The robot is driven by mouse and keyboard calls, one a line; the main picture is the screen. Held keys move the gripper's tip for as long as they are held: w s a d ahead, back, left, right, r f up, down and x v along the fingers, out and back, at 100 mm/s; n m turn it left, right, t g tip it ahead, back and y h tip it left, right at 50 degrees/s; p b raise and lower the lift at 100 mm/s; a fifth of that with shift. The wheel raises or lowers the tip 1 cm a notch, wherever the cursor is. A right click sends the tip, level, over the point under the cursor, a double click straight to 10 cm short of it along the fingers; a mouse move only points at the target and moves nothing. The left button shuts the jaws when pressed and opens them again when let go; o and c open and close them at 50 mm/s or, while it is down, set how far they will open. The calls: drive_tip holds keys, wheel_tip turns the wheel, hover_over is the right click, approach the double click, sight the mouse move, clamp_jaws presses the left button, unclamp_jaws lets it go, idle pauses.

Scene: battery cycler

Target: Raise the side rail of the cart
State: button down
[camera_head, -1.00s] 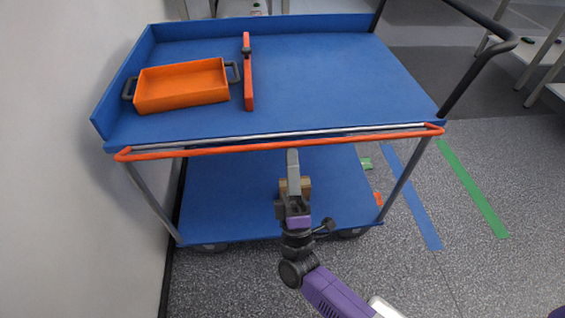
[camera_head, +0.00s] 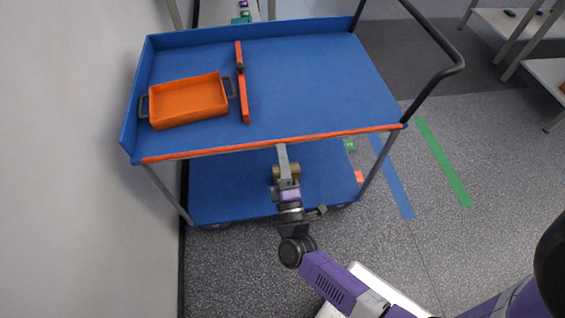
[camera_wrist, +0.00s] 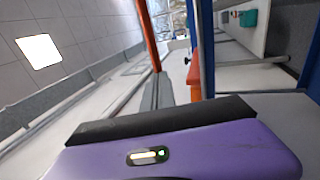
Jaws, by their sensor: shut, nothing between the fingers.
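The side rail (camera_head: 275,144) is a long orange bar along the near edge of the blue cart (camera_head: 310,85). In the head view it overlaps the line of the top deck's edge; its exact tilt is hard to tell. My gripper (camera_head: 282,149) is shut and empty, its tips at the middle of the rail, seemingly against it. In the wrist view the rail (camera_wrist: 148,35) runs up from the tips of my gripper (camera_wrist: 156,80), with a gap between it and the blue cart edge (camera_wrist: 207,50). Whether the tips touch the rail is unclear.
An orange tray (camera_head: 188,101) with dark handles sits on the deck, beside an orange bar (camera_head: 242,85). The cart's dark push handle (camera_head: 440,75) rises at the right. A white wall (camera_head: 80,150) stands close at the left. The floor at the right is open.

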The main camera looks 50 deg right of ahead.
sight(280, 140)
drive_tip(key=shift+g+y, duration=0.5)
drive_tip(key=shift+g, duration=0.1)
drive_tip(key=shift+w+d+r+p, duration=1.15)
drive_tip(key=shift+w+r+p, duration=0.25)
drive_tip(key=shift+p, duration=2.5)
drive_tip(key=shift+r, duration=0.1)
drive_tip(key=shift+d+r, duration=0.2)
